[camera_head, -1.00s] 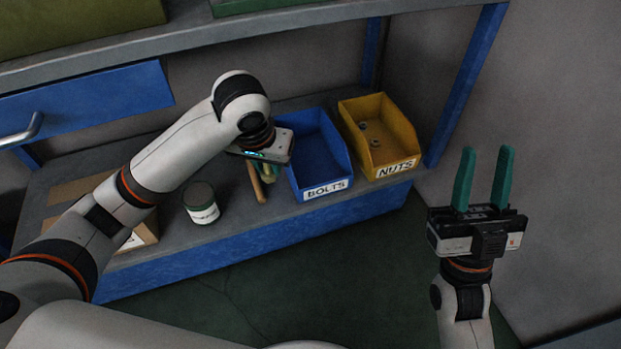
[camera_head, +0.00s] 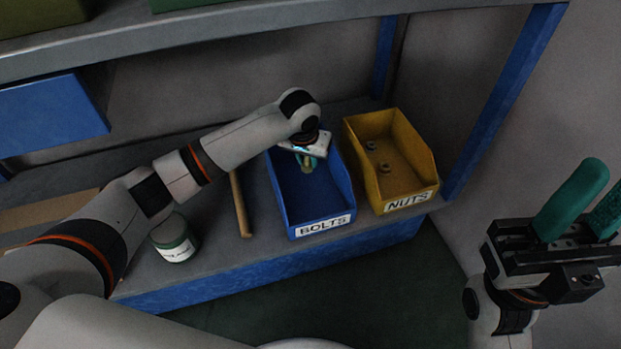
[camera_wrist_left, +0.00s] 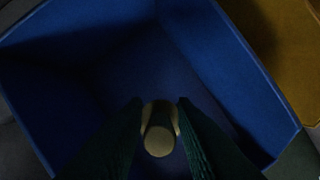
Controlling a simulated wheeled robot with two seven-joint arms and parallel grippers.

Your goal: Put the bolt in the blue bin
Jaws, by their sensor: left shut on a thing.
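The blue bin (camera_head: 313,207), labelled BOLTS, stands on the shelf. My left gripper (camera_head: 308,163) is above the bin, pointing down, shut on the bolt (camera_head: 307,168). In the left wrist view the bolt (camera_wrist_left: 159,141) shows its round, pale end between the two green fingers of the gripper (camera_wrist_left: 159,122). The blue bin's walls (camera_wrist_left: 215,50) surround it in that view, and no other thing is seen inside. My right gripper (camera_head: 590,200) is at the far right, away from the shelf, with its green fingers apart and nothing between them.
The yellow NUTS bin (camera_head: 420,172) stands just right of the blue bin and holds nuts (camera_head: 384,168). A wooden handle (camera_head: 240,205) lies left of the blue bin. A labelled tin (camera_head: 173,238) stands further left. An upper shelf (camera_head: 230,38) runs above.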

